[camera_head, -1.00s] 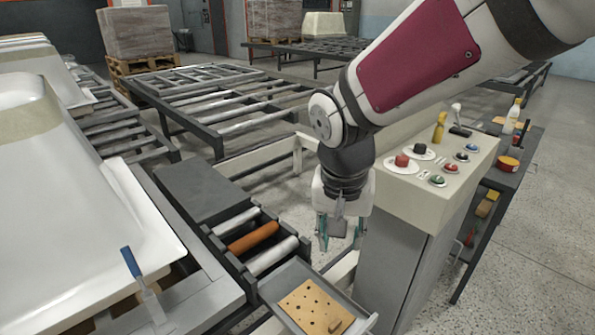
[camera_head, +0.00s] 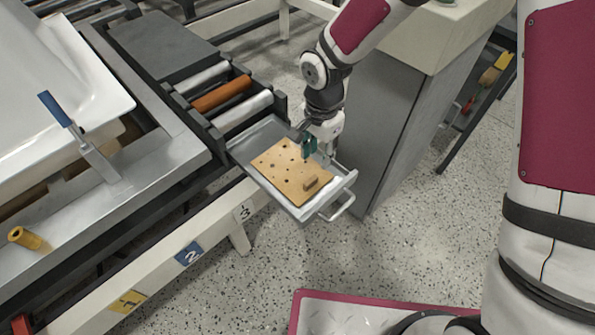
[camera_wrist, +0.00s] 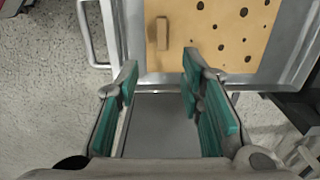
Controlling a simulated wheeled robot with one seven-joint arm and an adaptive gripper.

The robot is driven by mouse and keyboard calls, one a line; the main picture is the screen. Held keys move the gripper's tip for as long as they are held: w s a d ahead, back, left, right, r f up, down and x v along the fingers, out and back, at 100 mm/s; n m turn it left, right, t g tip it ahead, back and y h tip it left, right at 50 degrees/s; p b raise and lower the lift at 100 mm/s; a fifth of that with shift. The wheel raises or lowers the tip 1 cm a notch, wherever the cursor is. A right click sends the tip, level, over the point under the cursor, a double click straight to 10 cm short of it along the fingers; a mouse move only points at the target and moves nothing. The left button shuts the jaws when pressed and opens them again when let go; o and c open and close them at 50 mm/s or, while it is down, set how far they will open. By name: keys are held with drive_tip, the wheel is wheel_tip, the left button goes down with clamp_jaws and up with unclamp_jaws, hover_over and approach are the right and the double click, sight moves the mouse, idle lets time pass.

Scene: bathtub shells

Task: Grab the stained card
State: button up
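The stained card (camera_head: 285,168) is a flat tan board with several dark spots and a small wooden block (camera_head: 311,183) on it. It lies in a grey metal tray (camera_head: 254,134) with a handle. My gripper (camera_head: 312,147) is at the tray's right side, close to the card's edge; the head view does not show whether it touches. In the wrist view, the card (camera_wrist: 210,22) is ahead of the fingertips, with its block at the upper middle. My gripper (camera_wrist: 161,75) is open there, with teal pads apart and nothing between them.
Rollers (camera_head: 221,94) adjoin the tray at its upper left. A grey cabinet (camera_head: 378,120) stands right of the tray. A blue-handled scraper (camera_head: 80,135) and a yellow roll (camera_head: 25,238) lie on the metal ledge at left. Speckled floor is open below the tray.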

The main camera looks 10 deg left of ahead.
sight(313, 178)
drive_tip(key=f+b, duration=0.1)
drive_tip(key=f, duration=0.2)
drive_tip(key=f+b, duration=0.1)
drive_tip(key=f, duration=0.2)
drive_tip(key=f+b, duration=0.1)
drive_tip(key=f, duration=0.2)
drive_tip(key=shift+s+a+f, duration=0.2)
drive_tip(key=shift+a, duration=0.1)
clamp_jaws()
